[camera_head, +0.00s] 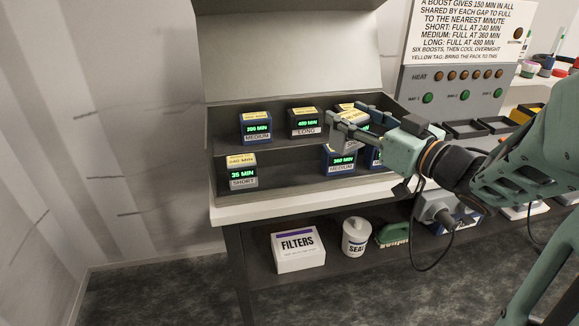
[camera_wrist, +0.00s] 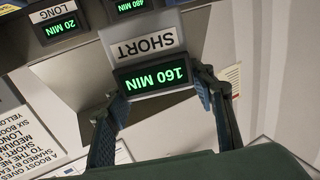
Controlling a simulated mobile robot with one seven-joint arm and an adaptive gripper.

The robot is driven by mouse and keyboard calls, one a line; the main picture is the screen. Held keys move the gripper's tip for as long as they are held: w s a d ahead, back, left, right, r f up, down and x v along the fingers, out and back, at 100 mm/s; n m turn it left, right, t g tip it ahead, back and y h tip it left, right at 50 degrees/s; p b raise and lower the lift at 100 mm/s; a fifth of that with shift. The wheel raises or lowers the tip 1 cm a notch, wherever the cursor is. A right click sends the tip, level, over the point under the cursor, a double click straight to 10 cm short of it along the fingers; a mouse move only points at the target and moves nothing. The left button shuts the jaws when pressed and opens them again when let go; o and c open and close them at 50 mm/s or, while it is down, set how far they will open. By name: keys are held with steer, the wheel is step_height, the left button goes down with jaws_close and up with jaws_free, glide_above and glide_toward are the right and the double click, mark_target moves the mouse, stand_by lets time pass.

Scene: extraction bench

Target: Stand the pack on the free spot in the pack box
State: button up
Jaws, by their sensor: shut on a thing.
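My gripper (camera_head: 350,122) is over the right part of the pack box (camera_head: 290,192). In the wrist view my gripper (camera_wrist: 158,88) is shut on a grey pack (camera_wrist: 148,45) with a SHORT label and a 160 MIN display, upside down in that picture. In the head view the fingers and other packs largely hide this pack; whether it touches the box floor, I cannot tell. In the box, a MEDIUM pack (camera_head: 256,128) and a LONG pack (camera_head: 305,122) stand at the back. A SHORT 35 MIN pack (camera_head: 241,173) and a MEDIUM 360 MIN pack (camera_head: 337,160) stand in front.
A wide bare stretch lies between the two front packs. In the wrist view, a LONG 20 MIN pack (camera_wrist: 58,22) stands close by. A grey HEAT panel (camera_head: 460,85) and dark trays (camera_head: 465,129) are to the right. A FILTERS box (camera_head: 298,250) is on the lower shelf.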

steer(key=shift+w+a+f+b, duration=0.85)
steer(key=shift+w+a+f, duration=0.25)
steer(key=shift+a+f, duration=1)
steer(key=shift+w+a+f+b, duration=0.9)
steer(key=shift+w+a+f, duration=0.15)
steer(key=shift+a+f, duration=1.05)
steer(key=shift+w+a+f+b, duration=0.85)
steer(key=shift+w+a+f, duration=0.25)
steer(key=shift+a+f, duration=1)
steer(key=shift+d+f, duration=0.15)
steer(key=shift+f, duration=0.2)
steer(key=o, duration=1.6)
steer(key=shift+r, duration=0.1)
